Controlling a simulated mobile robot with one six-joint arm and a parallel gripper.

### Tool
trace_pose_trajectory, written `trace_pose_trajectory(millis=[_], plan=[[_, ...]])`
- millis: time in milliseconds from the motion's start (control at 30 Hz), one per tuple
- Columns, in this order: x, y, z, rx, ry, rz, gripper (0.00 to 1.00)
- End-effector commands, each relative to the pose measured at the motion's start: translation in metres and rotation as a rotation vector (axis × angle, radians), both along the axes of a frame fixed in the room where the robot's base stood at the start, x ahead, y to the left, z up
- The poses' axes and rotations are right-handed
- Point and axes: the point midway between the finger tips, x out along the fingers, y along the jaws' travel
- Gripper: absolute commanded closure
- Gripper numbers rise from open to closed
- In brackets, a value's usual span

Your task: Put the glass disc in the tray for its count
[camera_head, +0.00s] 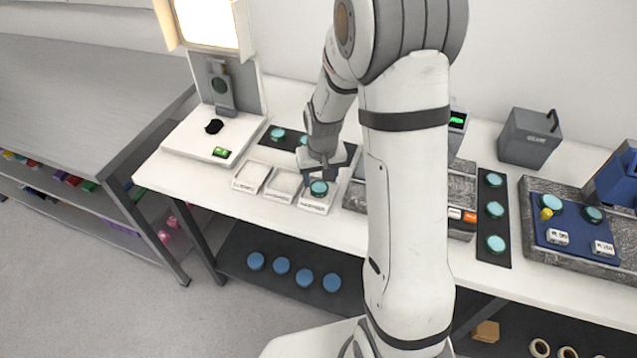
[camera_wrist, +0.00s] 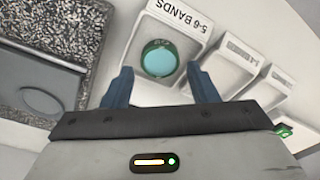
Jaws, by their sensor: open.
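A teal glass disc (camera_head: 319,187) lies in the rightmost of three small white trays. In the wrist view the disc (camera_wrist: 159,60) rests inside the tray labelled "5-6 BANDS" (camera_wrist: 176,19). My gripper (camera_head: 324,167) is just above that tray. In the wrist view its two blue fingers stand apart, one on each side of the disc, with gaps to it. The middle tray (camera_head: 284,184) and the left tray (camera_head: 250,178) look empty; their labels are too small to read surely.
A dark mat (camera_head: 290,145) with teal discs lies behind the trays. A lit lamp instrument (camera_head: 215,85) stands at the left. A granite block (camera_wrist: 50,35) sits close beside the tray. Another disc mat (camera_head: 496,222) and a blue plate (camera_head: 572,236) are at the right.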

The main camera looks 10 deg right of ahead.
Motion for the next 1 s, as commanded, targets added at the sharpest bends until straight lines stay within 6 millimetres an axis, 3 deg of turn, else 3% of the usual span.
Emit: trace_pose_trajectory(millis=[300,633,767,1000], plan=[[-0.007,0.0,0.064,0.0,-0.004,-0.001,0.47],[-0.02,-0.001,0.098,0.0,-0.012,-0.001,0.47],[-0.047,-0.001,0.124,-0.001,-0.038,0.001,0.47],[-0.119,-0.002,0.168,-0.002,-0.097,0.008,0.47]])
